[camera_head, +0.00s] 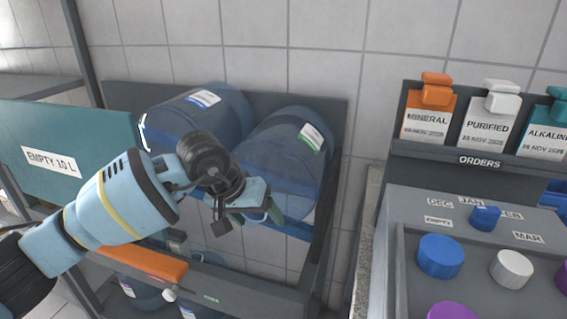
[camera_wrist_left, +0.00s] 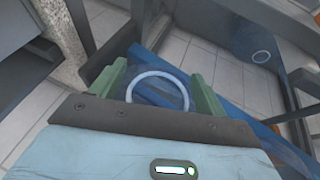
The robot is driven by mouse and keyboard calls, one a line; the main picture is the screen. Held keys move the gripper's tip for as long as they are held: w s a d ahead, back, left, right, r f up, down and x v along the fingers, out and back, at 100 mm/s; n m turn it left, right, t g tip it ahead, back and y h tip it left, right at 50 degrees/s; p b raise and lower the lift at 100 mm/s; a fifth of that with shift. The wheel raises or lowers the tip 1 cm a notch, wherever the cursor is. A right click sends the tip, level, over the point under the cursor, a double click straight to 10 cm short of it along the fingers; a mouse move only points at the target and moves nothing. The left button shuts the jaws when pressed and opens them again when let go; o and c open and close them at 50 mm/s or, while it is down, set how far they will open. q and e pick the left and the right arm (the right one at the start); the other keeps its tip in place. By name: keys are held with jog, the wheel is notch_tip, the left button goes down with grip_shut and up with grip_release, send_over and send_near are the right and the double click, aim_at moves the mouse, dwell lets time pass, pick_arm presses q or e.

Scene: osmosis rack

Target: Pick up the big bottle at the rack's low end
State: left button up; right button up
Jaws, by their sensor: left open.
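Two big see-through blue bottles lie on the upper level of the dark rack (camera_head: 336,185). The right bottle (camera_head: 285,140) has a white and green label; the left bottle (camera_head: 232,103) has a white and blue one. My left gripper (camera_head: 262,205) is open in front of the right bottle's lower part and hides some of it. In the left wrist view, a pale ring on a clear bottle (camera_wrist_left: 157,76) shows between the two green fingers of the gripper (camera_wrist_left: 155,75). I cannot tell whether the fingers touch it. My right gripper is not in view.
A teal panel marked EMPTY 10 L (camera_head: 50,158) stands at the left. An orange bar (camera_head: 150,263) runs along the rack's front, with more bottles (camera_head: 140,290) below. At the right is a grey console (camera_head: 385,225) with coloured caps, beneath an ORDERS board (camera_head: 480,161).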

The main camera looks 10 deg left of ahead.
pick_arm(q)
jog(key=shift+c, duration=0.3)
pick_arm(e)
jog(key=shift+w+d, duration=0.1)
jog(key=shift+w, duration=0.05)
pick_arm(q)
jog(key=c, duration=0.5)
jog(key=shift+r, duration=0.15)
jog(key=c, duration=0.8)
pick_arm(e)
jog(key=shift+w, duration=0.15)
pick_arm(q)
jog(key=shift+w+r, duration=0.1)
jog(key=shift+r, duration=0.05)
